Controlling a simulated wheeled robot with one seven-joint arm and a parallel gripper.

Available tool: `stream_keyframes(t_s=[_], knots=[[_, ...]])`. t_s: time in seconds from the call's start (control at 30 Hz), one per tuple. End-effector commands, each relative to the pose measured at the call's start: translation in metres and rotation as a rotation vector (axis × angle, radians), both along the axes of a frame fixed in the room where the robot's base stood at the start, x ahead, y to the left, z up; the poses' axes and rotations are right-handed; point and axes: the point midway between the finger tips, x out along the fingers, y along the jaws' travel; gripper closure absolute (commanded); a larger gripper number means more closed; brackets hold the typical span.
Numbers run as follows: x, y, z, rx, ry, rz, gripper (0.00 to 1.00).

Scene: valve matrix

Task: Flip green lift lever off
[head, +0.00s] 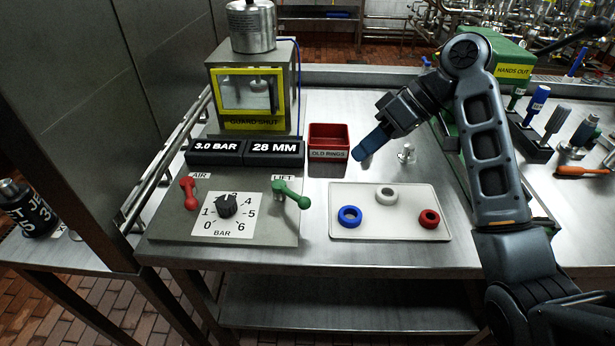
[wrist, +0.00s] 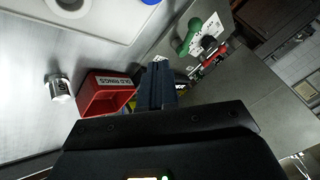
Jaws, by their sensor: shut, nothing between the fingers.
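The green LIFT lever (head: 291,194) sits at the right side of the grey control panel (head: 180,226) in the head view. The lever also shows at the top of the wrist view (wrist: 188,36). My gripper (head: 362,154) is shut and empty, with blue fingers pointing down-left. It hangs above the table, to the right of the red ring box and well apart from the lever. In the wrist view the shut fingers (wrist: 157,84) point up the picture.
Beside the lever are the black dial (head: 227,205) and red AIR lever (head: 188,192). The displays (head: 245,152) and guarded press (head: 252,95) stand behind. The red OLD RINGS box (head: 329,140), a small metal fitting (head: 407,153) and the white ring tray (head: 390,229) lie right.

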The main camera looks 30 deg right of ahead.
Motion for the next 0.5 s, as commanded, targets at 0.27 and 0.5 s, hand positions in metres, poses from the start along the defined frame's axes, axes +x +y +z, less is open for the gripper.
stream_keyframes(t_s=[0.27,0.5], knots=[[0.001,0.002,-0.002,0.001,-0.001,0.0,1.0],[0.007,0.016,-0.021,0.003,0.0,0.003,1.0]])
